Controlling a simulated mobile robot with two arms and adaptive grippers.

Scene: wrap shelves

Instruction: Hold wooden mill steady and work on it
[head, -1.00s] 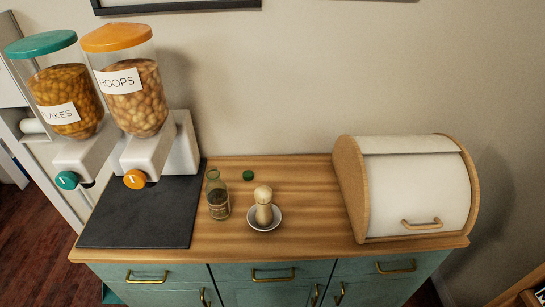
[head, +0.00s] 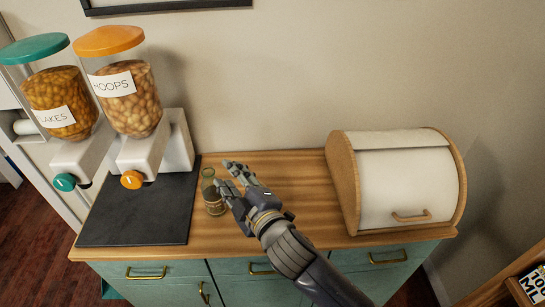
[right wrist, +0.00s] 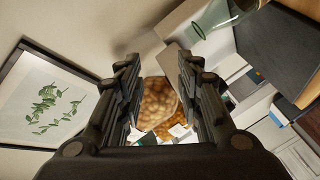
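The wooden mill and its small white dish do not show now; my right gripper and forearm cover that part of the counter in the head view. My right gripper (head: 227,175) reaches in from the lower right above the wooden counter (head: 305,180), its fingers spread and pointing left. In the right wrist view the gripper (right wrist: 157,72) is open with nothing between its fingers; the dispensers show beyond the gap. My left gripper is not in view.
A glass jar (head: 213,196) stands just left of my right gripper. Two cereal dispensers (head: 132,100) stand on a dark mat (head: 140,220) at left. A white bread box (head: 405,185) is at right. A framed plant picture (right wrist: 48,105) hangs on the wall.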

